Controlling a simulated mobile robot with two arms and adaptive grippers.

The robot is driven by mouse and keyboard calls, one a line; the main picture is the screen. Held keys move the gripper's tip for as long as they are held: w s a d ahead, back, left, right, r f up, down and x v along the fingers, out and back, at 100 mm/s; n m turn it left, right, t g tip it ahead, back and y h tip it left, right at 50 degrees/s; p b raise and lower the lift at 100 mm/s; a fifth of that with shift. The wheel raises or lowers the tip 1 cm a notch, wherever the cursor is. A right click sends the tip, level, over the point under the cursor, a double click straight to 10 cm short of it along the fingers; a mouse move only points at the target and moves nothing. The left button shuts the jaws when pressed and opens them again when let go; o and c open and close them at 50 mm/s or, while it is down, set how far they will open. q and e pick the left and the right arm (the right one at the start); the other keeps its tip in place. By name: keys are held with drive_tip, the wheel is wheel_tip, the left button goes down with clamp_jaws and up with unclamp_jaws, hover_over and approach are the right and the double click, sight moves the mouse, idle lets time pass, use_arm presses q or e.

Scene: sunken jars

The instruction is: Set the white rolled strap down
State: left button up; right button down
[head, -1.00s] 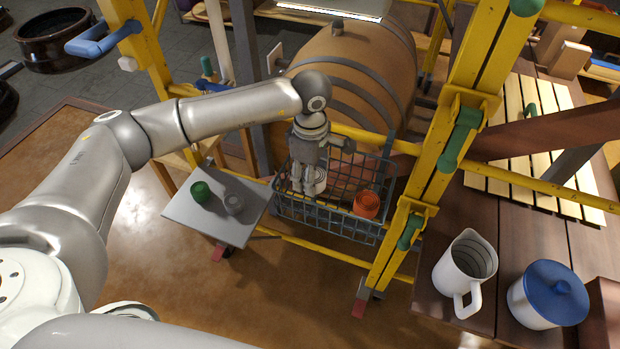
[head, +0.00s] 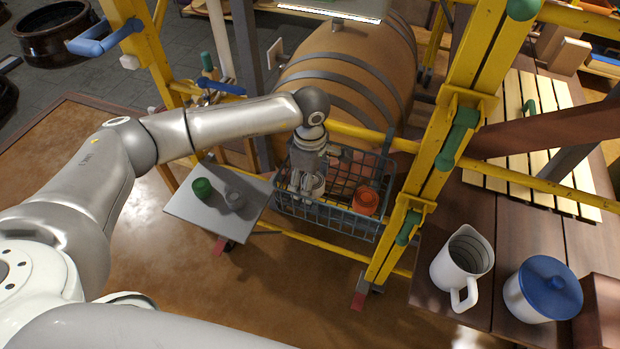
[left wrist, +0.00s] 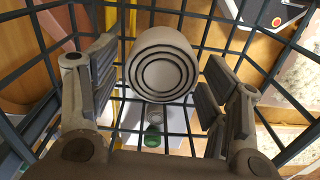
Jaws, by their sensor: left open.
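The white rolled strap (left wrist: 162,66) shows its end rings between the spread fingers of my left gripper (left wrist: 158,100) in the left wrist view. The fingers stand apart from it on both sides. In the head view my left gripper (head: 306,188) reaches down into the dark wire basket (head: 333,219), and the white strap (head: 318,187) shows beside its fingers, partly hidden. The strap appears to be at the basket's bottom; contact with the wires is hard to tell. My right gripper is not in view.
An orange roll (head: 366,201) lies in the basket's right part. A grey board (head: 220,222) left of the basket holds a green roll (head: 202,188) and a grey roll (head: 235,199). Yellow frame bars and a wooden barrel (head: 350,70) stand close around the basket.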

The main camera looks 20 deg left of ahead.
use_arm(q)
drive_tip(key=shift+r, duration=0.15)
drive_tip(key=shift+w+r, duration=0.1)
drive_tip(key=shift+r, duration=0.15)
wheel_tip(320, 180, up, 12)
drive_tip(key=b, duration=0.3)
drive_tip(key=shift+f, duration=0.25)
drive_tip(key=shift+d, duration=0.1)
